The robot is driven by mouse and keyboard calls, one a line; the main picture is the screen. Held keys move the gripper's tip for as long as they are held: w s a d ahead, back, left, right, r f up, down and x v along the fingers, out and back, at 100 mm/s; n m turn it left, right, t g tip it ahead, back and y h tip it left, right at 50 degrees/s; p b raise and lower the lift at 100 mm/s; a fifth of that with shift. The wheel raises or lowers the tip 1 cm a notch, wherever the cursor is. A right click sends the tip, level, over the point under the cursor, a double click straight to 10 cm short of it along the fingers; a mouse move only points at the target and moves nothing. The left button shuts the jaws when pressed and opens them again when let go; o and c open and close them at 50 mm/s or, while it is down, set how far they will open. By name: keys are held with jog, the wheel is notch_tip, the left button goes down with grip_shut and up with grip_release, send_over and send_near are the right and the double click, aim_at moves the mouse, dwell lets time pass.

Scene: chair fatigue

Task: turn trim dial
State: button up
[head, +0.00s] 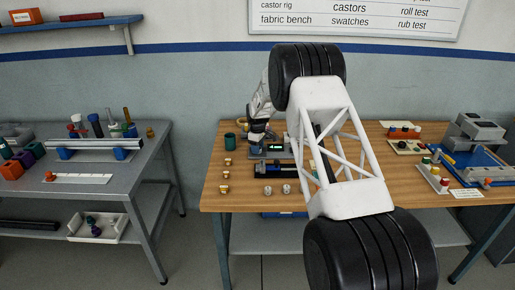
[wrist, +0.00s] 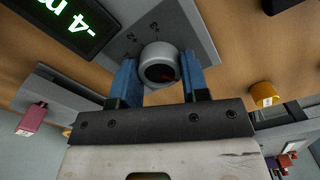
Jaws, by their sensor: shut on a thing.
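The trim dial (wrist: 160,58) is a round silver knob with a dark face and a red mark, in the wrist view. It sits on a grey panel (wrist: 184,22) with printed numbers around it. My gripper (wrist: 159,72) has its two blue fingers on either side of the dial, shut on it. A dark display (wrist: 62,22) beside the dial shows green text, of which "-4 m" is readable. In the head view my gripper (head: 259,138) is at the device with the green display (head: 276,147); the dial is hidden there.
In the head view my arm covers the middle of the wooden bench (head: 218,190). A dark green cup (head: 230,141) stands left of the device, and several small brass pieces (head: 225,174) stand in front. A blue tray (head: 477,168) lies at right. A grey bench (head: 135,165) stands at left.

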jog(key=o, duration=0.6)
jog(key=shift+o, duration=0.2)
jog(key=shift+r, duration=3.9)
